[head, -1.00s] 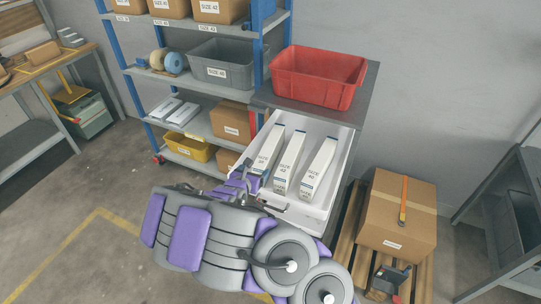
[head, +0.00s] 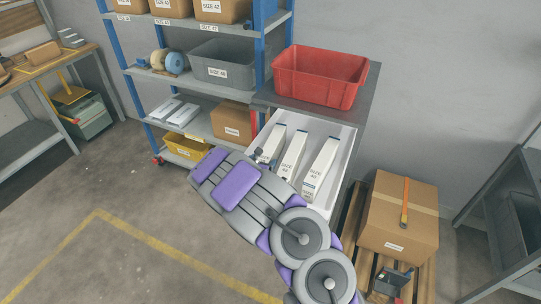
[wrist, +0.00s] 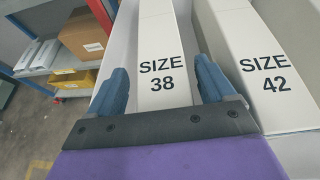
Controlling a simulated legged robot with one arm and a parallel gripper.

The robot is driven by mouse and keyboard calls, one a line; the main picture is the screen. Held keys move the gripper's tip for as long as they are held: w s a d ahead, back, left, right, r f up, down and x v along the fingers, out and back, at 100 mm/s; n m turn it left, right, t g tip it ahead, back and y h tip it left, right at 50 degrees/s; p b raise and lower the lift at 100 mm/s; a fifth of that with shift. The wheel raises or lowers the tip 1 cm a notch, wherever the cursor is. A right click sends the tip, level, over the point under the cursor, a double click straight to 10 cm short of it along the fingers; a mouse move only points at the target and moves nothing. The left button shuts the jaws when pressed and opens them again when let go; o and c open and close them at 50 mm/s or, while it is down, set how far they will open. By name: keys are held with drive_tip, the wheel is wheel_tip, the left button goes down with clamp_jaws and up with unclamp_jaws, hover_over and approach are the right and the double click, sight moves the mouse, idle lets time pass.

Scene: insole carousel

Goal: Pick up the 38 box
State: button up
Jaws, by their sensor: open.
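The 38 box (wrist: 163,40) is a long white carton marked SIZE 38. In the wrist view it lies between the two blue fingers of my gripper (wrist: 160,76), which is open with one finger on each side. I cannot tell whether the fingers touch it. In the head view the 38 box (head: 274,141) is the leftmost of three cartons in the open white drawer (head: 347,142), its near part hidden by my arm. The gripper is mostly hidden there, with a dark fingertip showing by the box. A SIZE 42 box (wrist: 262,50) lies just right of it.
A third carton (head: 322,165) is at the drawer's right. A red crate (head: 320,78) sits on the cabinet above. Shelving with a grey bin (head: 222,68) and a yellow bin (head: 186,147) stands left. A brown box (head: 398,215) on a pallet stands right.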

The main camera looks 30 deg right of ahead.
drive_tip(key=shift+d, duration=0.15)
drive_tip(key=shift+c, duration=0.4)
drive_tip(key=shift+c, duration=0.7)
drive_tip(key=c, duration=0.9)
